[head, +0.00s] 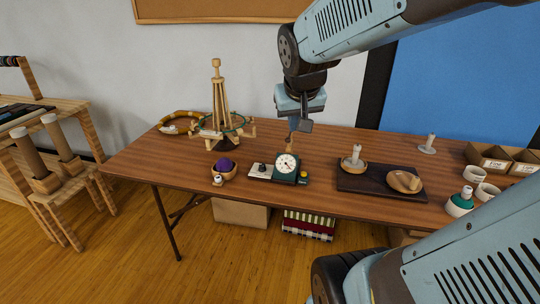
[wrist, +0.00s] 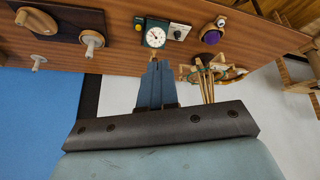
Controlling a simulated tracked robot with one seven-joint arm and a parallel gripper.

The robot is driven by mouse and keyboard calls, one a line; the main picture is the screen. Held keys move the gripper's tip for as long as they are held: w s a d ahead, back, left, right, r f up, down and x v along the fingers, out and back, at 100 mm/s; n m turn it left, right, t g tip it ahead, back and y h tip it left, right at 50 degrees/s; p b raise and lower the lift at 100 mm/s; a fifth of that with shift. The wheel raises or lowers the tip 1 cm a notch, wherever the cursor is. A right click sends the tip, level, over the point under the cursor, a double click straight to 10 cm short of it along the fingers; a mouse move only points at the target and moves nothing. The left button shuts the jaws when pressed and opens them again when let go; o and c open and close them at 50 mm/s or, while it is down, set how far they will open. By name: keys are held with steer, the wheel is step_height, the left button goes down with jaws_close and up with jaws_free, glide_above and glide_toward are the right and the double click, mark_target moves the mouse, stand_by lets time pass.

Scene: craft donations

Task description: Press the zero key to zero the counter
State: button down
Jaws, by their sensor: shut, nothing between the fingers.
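The counter (head: 287,167) is a dark green box with a round white dial, near the front edge of the table's middle. A small yellow button (head: 303,176) sits at its front right corner. A pale plate with a dark knob (head: 261,170) adjoins its left side. The wrist view shows the counter (wrist: 155,37) just beyond the fingertips. I cannot read any key label. My gripper (head: 292,127) is shut and empty, pointing down above and behind the counter, apart from it. In the wrist view its fingers (wrist: 157,66) are together.
A bowl with a purple ball (head: 224,166) stands left of the counter, a wooden winder (head: 218,122) behind it. A dark tray (head: 378,188) with wooden pieces lies to the right. Bare tabletop (head: 320,163) separates counter and tray. Boxes (head: 490,157) stand far right.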

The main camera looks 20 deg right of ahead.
steer(key=w+d+f+m, duration=0.1)
steer(key=w+d+f, duration=0.3)
steer(key=w, duration=0.3)
steer(key=w+d+f+m, duration=0.1)
steer(key=w+d+f, duration=0.3)
steer(key=w+f, duration=0.15)
steer(key=m+t+y, duration=0.2)
steer(key=m+t, duration=0.1)
steer(key=m, duration=0.2)
glide_above(305, 174)
step_height(305, 174, down, 14)
steer(key=shift+f, duration=0.2)
steer(key=shift+f, duration=4.3)
steer(key=shift+f, duration=0.8)
steer(key=shift+r, duration=0.9)
